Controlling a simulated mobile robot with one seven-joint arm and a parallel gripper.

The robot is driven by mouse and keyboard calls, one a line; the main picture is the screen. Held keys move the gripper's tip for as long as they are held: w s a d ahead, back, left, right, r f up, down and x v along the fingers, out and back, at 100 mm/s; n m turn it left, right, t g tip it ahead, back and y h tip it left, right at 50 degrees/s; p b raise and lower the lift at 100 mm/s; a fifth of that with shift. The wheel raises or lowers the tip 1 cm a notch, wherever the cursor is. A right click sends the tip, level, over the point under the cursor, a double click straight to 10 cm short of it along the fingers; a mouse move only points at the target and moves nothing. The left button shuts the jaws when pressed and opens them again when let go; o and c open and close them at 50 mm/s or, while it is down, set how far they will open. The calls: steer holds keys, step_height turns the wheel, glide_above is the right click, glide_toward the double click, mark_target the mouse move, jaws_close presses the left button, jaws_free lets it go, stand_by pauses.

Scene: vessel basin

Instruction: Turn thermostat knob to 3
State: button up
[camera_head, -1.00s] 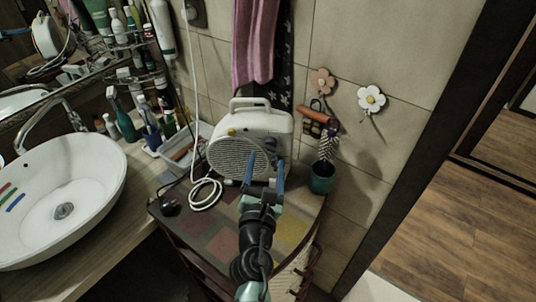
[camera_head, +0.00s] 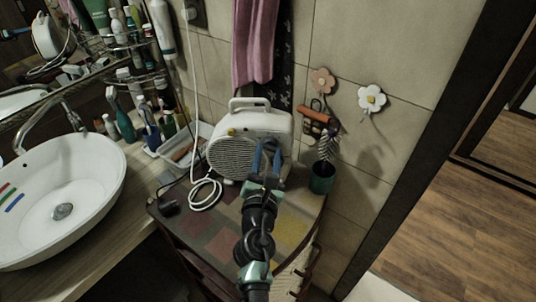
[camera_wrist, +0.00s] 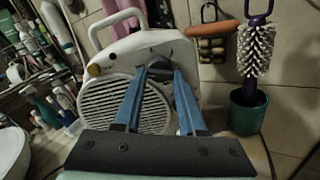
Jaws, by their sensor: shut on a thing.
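The white heater (camera_head: 236,151) stands on the patchwork-topped cabinet and also fills the middle of the wrist view (camera_wrist: 118,58). Its round grille faces left and a yellow knob (camera_wrist: 94,69) sits at its upper left. The dark thermostat knob (camera_wrist: 159,64) is on the right part of the front panel. My gripper (camera_wrist: 160,74) has its two blue fingers closed around this knob, one on each side; in the head view my gripper (camera_head: 266,156) reaches the heater front. The fingers partly hide the knob. The scale marks are too small to read.
A dark green cup (camera_head: 321,178) with a brush stands close to the right of the heater. A white cord (camera_head: 205,192) coils on the cabinet top (camera_head: 222,243). A white tray (camera_head: 172,152) and the basin (camera_head: 75,190) are at the left.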

jaws_close()
steer(key=m+b, duration=1.6)
steer(key=m, duration=1.5)
steer(key=shift+r+m, duration=0.1)
steer(key=shift+m, duration=0.3)
steer(key=shift+d+m+b, duration=0.1)
steer(key=shift+m+b, duration=0.75)
steer(key=shift+m, duration=1.05)
steer(key=shift+r, duration=0.1)
